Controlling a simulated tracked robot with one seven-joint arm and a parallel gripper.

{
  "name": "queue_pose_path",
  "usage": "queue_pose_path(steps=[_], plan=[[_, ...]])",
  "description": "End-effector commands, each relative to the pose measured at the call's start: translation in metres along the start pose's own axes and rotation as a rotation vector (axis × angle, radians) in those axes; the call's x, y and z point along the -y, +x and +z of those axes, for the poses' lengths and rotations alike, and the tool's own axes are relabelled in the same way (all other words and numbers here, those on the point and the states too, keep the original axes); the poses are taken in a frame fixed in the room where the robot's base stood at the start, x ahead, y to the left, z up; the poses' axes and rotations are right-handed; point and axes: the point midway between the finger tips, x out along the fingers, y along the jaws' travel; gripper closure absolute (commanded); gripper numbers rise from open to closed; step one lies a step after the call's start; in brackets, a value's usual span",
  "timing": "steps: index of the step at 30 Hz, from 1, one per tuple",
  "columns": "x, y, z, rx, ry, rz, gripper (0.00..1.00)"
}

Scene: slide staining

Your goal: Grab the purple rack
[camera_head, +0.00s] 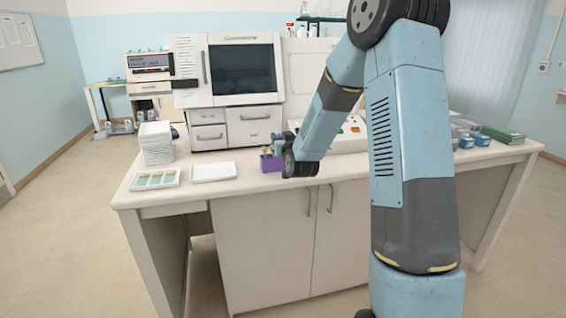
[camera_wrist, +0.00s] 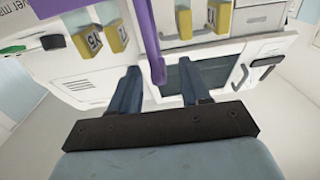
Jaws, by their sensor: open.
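The purple rack (camera_head: 271,164) stands on the bench near its front edge, holding small yellowish pieces at its top. In the wrist view, a purple bar of the rack (camera_wrist: 149,38) runs down from the top edge and ends between my two blue fingers. My gripper (camera_wrist: 158,82) is open, with a finger on each side of the bar and a gap to both. In the head view, my gripper (camera_head: 277,144) is at the rack's upper right, and my wrist hides part of the rack's right side.
A white tray with green-yellow items (camera_head: 155,179), an empty white tray (camera_head: 214,172) and a stack of white trays (camera_head: 155,143) lie to the left. A large white machine (camera_head: 187,70) stands behind. Blue boxes (camera_head: 482,140) are at the right.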

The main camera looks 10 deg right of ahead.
Motion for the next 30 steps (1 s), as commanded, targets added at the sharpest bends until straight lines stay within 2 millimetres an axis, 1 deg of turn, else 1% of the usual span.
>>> queue_pose_path(steps=[3,7,11,17,30], plan=[[-0.001,0.018,0.0,0.0,0.002,0.001,0.53],[-0.001,0.032,0.001,0.001,0.002,0.001,0.53],[-0.001,0.038,0.0,0.001,0.001,0.001,0.53],[-0.001,0.038,0.0,0.001,0.001,0.001,0.53],[-0.002,0.038,0.0,0.001,0.001,0.001,0.94]])
